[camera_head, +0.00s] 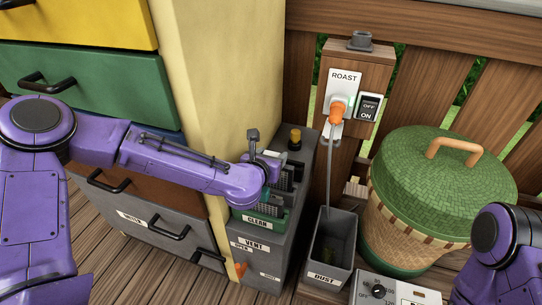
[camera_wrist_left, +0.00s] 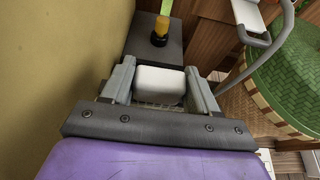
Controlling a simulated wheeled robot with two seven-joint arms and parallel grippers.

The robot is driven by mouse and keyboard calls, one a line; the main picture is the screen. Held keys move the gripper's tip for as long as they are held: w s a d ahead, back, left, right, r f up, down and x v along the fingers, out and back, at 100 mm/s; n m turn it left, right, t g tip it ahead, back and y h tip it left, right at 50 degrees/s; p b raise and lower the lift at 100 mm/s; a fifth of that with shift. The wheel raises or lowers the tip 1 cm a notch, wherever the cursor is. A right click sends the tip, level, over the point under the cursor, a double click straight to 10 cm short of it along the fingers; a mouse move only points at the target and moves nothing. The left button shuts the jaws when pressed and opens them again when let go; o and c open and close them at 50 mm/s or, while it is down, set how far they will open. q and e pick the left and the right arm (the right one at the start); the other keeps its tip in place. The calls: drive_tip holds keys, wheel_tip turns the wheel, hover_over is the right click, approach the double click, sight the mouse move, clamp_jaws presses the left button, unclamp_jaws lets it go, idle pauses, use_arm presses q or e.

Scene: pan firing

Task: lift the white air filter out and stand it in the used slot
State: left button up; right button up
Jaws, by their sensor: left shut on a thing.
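The white air filter (camera_wrist_left: 160,84) shows in the left wrist view as a pale block between the fingers of my left gripper (camera_wrist_left: 164,78), which is shut on it. In the head view my left arm reaches over the grey vent box (camera_head: 295,240), and the filter is hidden there behind the wrist. I cannot tell how far the filter is out of its seat. A green slot holder labelled CLEAN (camera_head: 257,222) sits on the box's near side. No label for the used slot is readable. My right gripper is out of view; only part of that arm shows at the right edge.
A yellow-topped knob (camera_head: 295,139) stands at the back of the box. A beige post (camera_head: 205,90) rises close to my left arm. A grey DUST bin (camera_head: 328,250), a cable with an orange plug (camera_head: 337,113) and a green-lidded basket (camera_head: 440,185) stand to the right.

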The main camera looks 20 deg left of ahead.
use_arm(q)
drive_tip(key=shift+f+b, duration=0.6)
drive_tip(key=shift+f, duration=0.1)
drive_tip(key=shift+r, duration=0.2)
drive_tip(key=shift+r+p, duration=2)
drive_tip(key=shift+r, duration=0.3)
drive_tip(key=shift+f+b, duration=2.25)
drive_tip(key=shift+f, duration=0.2)
drive_tip(key=shift+r+p, duration=1.85)
drive_tip(key=shift+r, duration=0.55)
